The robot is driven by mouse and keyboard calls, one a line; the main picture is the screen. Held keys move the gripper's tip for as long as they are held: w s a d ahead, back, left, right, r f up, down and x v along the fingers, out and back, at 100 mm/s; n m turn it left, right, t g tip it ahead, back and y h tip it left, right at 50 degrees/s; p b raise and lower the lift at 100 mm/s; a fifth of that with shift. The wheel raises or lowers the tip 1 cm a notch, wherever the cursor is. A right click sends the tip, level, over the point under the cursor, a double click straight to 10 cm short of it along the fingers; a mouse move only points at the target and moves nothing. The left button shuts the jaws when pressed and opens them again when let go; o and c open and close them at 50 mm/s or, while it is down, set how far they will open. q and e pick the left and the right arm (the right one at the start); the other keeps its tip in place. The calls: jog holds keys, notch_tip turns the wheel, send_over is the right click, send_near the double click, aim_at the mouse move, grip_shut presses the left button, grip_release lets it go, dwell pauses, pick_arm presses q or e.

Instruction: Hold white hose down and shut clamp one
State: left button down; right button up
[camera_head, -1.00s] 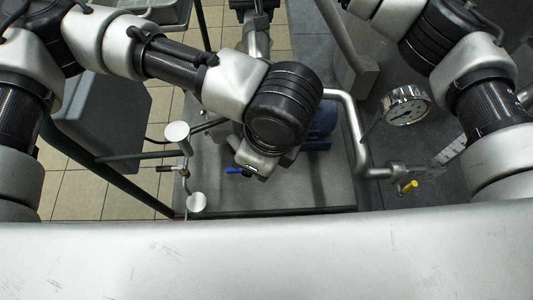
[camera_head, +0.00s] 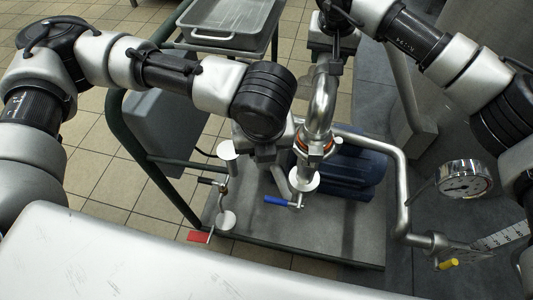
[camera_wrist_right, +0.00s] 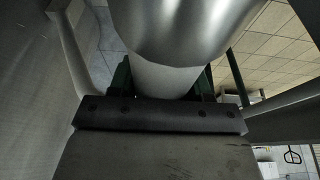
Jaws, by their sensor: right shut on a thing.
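My right gripper (camera_head: 335,62) is at the top centre of the head view, above a bent silver pipe (camera_head: 322,98). In the right wrist view, it is shut around a whitish tube (camera_wrist_right: 165,80), apparently the white hose, below a broad shiny metal part (camera_wrist_right: 185,28). The bent pipe runs down to a joint with orange-red rings (camera_head: 302,150), apparently a clamp; whether it is shut is unclear. My left gripper (camera_head: 266,152) is just left of this joint, below the black wrist. Its fingertips are mostly hidden, so its opening does not show.
A blue-handled valve (camera_head: 280,201) and blue motor (camera_head: 345,176) are near the joint. A red handle (camera_head: 199,237) and white discs (camera_head: 227,149) stand left. A gauge (camera_head: 465,178) and yellow handle (camera_head: 448,264) are right. A metal tray (camera_head: 228,35) is behind. Tiled floor is clear at left.

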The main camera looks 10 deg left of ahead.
pick_arm(q)
jog(key=shift+w+a, duration=0.2)
jog(key=shift+w, duration=0.35)
jog(key=shift+s, duration=0.1)
